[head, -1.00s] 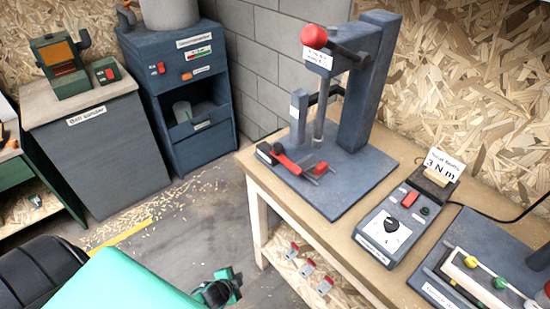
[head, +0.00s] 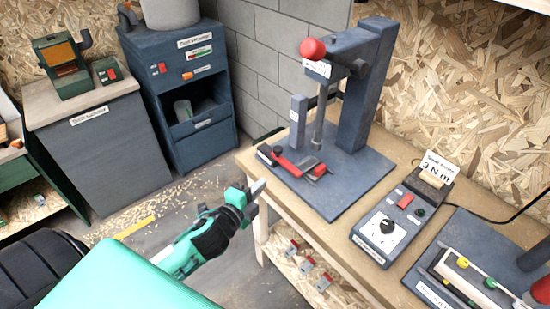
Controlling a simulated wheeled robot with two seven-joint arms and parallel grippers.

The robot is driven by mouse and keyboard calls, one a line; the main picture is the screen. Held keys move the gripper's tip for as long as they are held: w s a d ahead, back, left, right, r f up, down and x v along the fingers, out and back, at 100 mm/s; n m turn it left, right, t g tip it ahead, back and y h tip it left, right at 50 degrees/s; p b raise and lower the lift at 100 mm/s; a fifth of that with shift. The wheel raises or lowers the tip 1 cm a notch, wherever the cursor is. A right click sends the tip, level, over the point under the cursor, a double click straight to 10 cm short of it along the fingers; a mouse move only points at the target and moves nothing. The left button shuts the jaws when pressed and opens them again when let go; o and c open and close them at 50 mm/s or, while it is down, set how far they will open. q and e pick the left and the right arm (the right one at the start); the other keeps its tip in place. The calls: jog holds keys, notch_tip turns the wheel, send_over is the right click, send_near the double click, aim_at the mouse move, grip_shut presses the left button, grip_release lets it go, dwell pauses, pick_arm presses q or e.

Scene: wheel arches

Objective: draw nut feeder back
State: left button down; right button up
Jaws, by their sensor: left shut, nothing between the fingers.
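A red slide with a black knob, which seems to be the nut feeder (head: 291,166), lies on the dark blue base (head: 345,185) of a bench press. Its label is too small to read. A second red block (head: 318,169) sits at its right end. My left gripper (head: 258,188) is shut and empty. In the picture it is in front of the table's left edge, below and left of the red slide and apart from it. My right gripper is not in view.
The press column (head: 365,90) and red ball lever (head: 312,49) rise above the base. A control box (head: 388,232) and a 3 N m sign (head: 437,168) stand to the right. Dark cabinets (head: 95,155) stand at the back left, with shavings on the floor.

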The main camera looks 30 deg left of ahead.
pick_arm(q)
jog(key=shift+w, duration=0.1)
jog(key=w+a+f+p, duration=0.1)
jog(key=w+p, duration=0.3)
jog(key=w, duration=0.8)
jog(key=shift+w+a+f, duration=0.35)
jog(key=shift+f, duration=0.05)
